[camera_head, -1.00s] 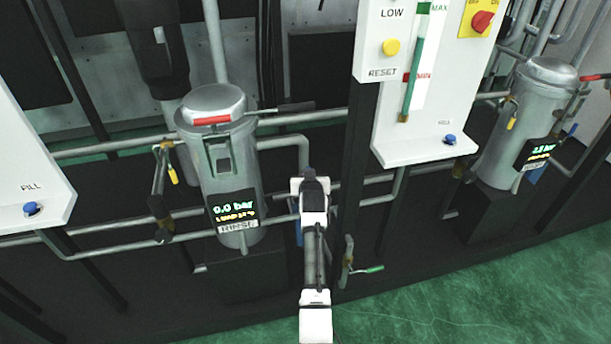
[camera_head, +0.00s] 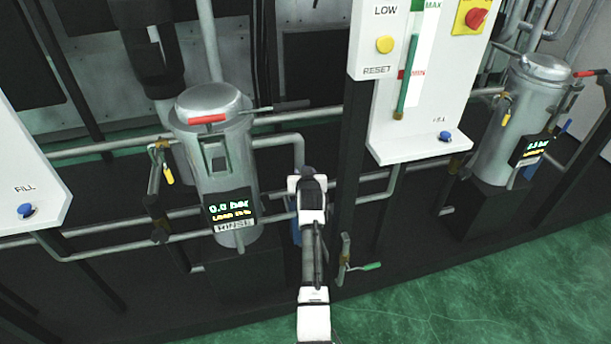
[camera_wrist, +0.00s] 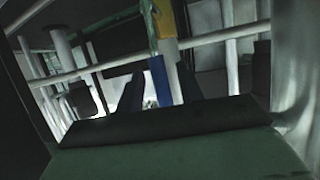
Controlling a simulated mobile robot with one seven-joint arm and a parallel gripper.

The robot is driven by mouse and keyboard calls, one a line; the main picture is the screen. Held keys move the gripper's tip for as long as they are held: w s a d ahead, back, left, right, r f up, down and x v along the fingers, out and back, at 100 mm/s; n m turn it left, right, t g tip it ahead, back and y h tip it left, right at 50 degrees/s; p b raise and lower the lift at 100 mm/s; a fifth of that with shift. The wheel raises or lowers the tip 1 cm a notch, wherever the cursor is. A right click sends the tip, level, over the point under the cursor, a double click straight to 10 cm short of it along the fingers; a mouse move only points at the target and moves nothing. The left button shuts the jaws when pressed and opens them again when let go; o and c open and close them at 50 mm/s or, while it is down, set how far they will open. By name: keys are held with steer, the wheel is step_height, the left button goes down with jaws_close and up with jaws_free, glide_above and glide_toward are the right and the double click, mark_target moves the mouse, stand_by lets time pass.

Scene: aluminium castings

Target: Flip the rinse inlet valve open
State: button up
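The rinse vessel (camera_head: 213,160) is a grey metal cylinder with a lid. Its display (camera_head: 229,208) reads 0.0 bar above a RINSE label. A blue valve handle (camera_head: 296,232) hangs to its right, largely hidden behind my gripper (camera_head: 311,185). In the wrist view the blue handle (camera_wrist: 158,80) hangs below a yellow valve part (camera_wrist: 165,20). The dark fingers of my gripper (camera_wrist: 163,88) stand apart on either side of the handle. I cannot tell whether they touch it. No label on the handle is readable, so I cannot confirm it is the rinse inlet valve.
A red lever (camera_head: 208,119) sits across the vessel's front and a yellow handle (camera_head: 169,176) hangs at its left. A green-handled valve (camera_head: 364,267) is low on the right. A dark post, horizontal pipes and a white panel (camera_head: 420,152) stand close to my arm.

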steer(key=b+v, duration=0.2)
steer(key=v, duration=1.2)
steer(key=shift+w, duration=0.1)
